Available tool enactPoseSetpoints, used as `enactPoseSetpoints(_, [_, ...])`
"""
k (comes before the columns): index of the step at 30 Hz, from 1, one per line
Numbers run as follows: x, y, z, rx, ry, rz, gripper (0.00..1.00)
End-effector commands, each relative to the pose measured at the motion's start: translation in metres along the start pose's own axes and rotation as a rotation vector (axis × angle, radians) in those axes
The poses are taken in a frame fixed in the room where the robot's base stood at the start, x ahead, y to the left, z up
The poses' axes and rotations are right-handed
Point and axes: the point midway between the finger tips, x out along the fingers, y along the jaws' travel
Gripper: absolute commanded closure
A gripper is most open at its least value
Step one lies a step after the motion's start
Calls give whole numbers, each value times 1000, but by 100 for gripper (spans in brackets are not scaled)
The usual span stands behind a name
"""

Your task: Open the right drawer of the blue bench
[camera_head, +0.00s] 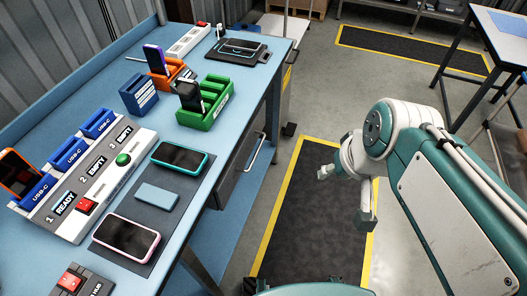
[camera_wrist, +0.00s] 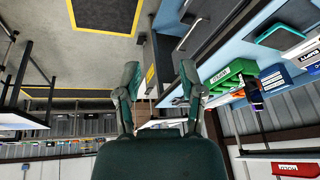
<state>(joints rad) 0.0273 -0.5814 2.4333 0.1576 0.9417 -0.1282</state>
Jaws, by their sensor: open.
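The blue bench (camera_head: 225,80) runs along the left of the head view. Under its right-hand edge is a dark drawer front (camera_head: 238,172) with a silver bar handle (camera_head: 255,152); it looks shut. Only this drawer front shows clearly in the head view. In the upside-down wrist view, a dark drawer front with a handle (camera_wrist: 187,35) shows at the top, right of centre. My gripper (camera_wrist: 160,67) is open and empty, its two fingers wide apart. It is away from the bench, with floor between my arm and the handle; nothing touches the handle.
The bench top holds a charging station (camera_head: 90,185), phones on a grey mat (camera_head: 150,215), a green holder (camera_head: 208,105) and a black pad (camera_head: 236,50). A black floor mat with yellow edges (camera_head: 310,215) lies beside the bench. Another table (camera_head: 500,35) stands at the right.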

Motion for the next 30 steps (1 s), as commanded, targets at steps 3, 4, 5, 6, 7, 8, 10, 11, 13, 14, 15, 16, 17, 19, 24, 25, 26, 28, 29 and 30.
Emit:
enactPoseSetpoints(3, [22,-11,-16,10,-103,-101,49])
enactPoseSetpoints(4, [28,-14,-19,11,-126,-128,49])
enactPoseSetpoints(5, [33,-17,-24,14,-146,-155,49])
enactPoseSetpoints(6, [41,-21,-29,19,-172,-192,49])
enactPoseSetpoints(7, [46,-24,-33,23,-190,-220,49])
enactPoseSetpoints(8, [52,-27,-37,26,-209,-249,49])
enactPoseSetpoints(10, [66,-33,-47,37,-244,-315,49])
enactPoseSetpoints(11, [72,-36,-51,43,-258,-344,49])
enactPoseSetpoints(13, [87,-41,-61,57,-288,-412,49])
enactPoseSetpoints(14, [94,-43,-66,63,-298,-442,49])
enactPoseSetpoints(15, [103,-45,-71,73,-310,-481,49])
enactPoseSetpoints(16, [110,-46,-76,82,-317,-511,49])
enactPoseSetpoints(17, [117,-48,-80,91,-324,-540,49])
enactPoseSetpoints(19, [134,-51,-90,114,-336,-609,49])
enactPoseSetpoints(24, [180,-53,-113,178,-335,-768,49])
enactPoseSetpoints(25, [189,-53,-116,192,-332,-795,49])
enactPoseSetpoints(26, [197,-53,-120,205,-327,-822,49])
enactPoseSetpoints(28, [219,-51,-128,238,-311,-881,49])
enactPoseSetpoints(29, [228,-50,-130,253,-302,-906,49])
enactPoseSetpoints(30, [241,-49,-134,274,-287,-936,49])
